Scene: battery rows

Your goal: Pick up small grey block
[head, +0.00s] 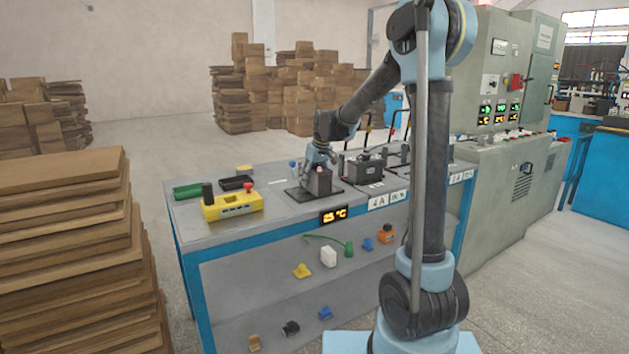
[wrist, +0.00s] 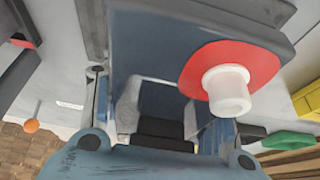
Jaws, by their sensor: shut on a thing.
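A small dark grey block (head: 319,183) stands on a black plate (head: 296,194) on the workbench in the head view. My gripper (head: 318,158) is over it from above, its fingers down at the block's top. In the wrist view the grey-blue block (wrist: 150,50) fills the upper middle, with a red disc (wrist: 216,66) and a white post (wrist: 228,92) on it. My gripper (wrist: 160,112) is shut on the block there. The exact finger contact is partly hidden. I cannot tell whether the block is clear of the plate.
A second dark block (head: 363,166) with a handle stands just right on the bench. A lower sloped shelf (head: 270,285) holds several small parts. Stacked boards (head: 65,240) stand left.

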